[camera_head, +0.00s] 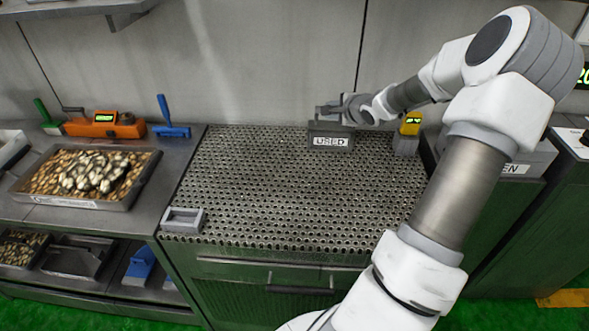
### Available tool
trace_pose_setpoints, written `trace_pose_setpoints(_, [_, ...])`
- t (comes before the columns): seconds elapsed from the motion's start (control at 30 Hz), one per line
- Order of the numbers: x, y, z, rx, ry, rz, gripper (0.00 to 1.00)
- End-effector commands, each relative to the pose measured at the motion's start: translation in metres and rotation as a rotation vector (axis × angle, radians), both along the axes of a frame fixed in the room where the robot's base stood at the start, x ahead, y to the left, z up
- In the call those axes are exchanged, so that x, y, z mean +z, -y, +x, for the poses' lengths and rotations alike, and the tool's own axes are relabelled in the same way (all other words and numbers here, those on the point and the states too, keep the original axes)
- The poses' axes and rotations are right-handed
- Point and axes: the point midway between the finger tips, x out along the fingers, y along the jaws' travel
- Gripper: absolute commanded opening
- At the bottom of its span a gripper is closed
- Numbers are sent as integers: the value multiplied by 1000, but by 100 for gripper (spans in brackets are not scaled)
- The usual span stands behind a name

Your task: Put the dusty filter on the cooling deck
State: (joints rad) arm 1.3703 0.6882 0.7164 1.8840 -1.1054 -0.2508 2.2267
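The cooling deck (265,190) is the perforated metal surface in the middle of the head view. My gripper (326,112) is at its back edge, just above a small dark grey box labelled "USED" (331,141). Its fingers are small and overlap the box's top, so I cannot tell whether they are open or shut, or whether they touch anything. A light grey rectangular frame-like piece (183,220) lies at the deck's front left corner. I cannot tell from this view which item is the dusty filter.
A tray of brown pieces (128,195) stands on the left bench, with an orange device (104,124) and a blue-handled tool (172,121) behind it.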

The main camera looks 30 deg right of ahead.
Motion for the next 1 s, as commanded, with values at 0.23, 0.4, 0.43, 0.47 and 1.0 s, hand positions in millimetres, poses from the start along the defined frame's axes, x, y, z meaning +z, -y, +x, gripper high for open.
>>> trace_pose_setpoints(0.23, [-30,-42,1,6,1,-5,0])
trace_pose_setpoints(0.4, [-50,-74,1,6,0,-4,0])
trace_pose_setpoints(0.43, [-53,-80,2,7,0,-4,0])
trace_pose_setpoints(0.47, [-55,-85,1,5,1,-4,0])
trace_pose_setpoints(1.0, [-100,-110,1,1,0,0,0])
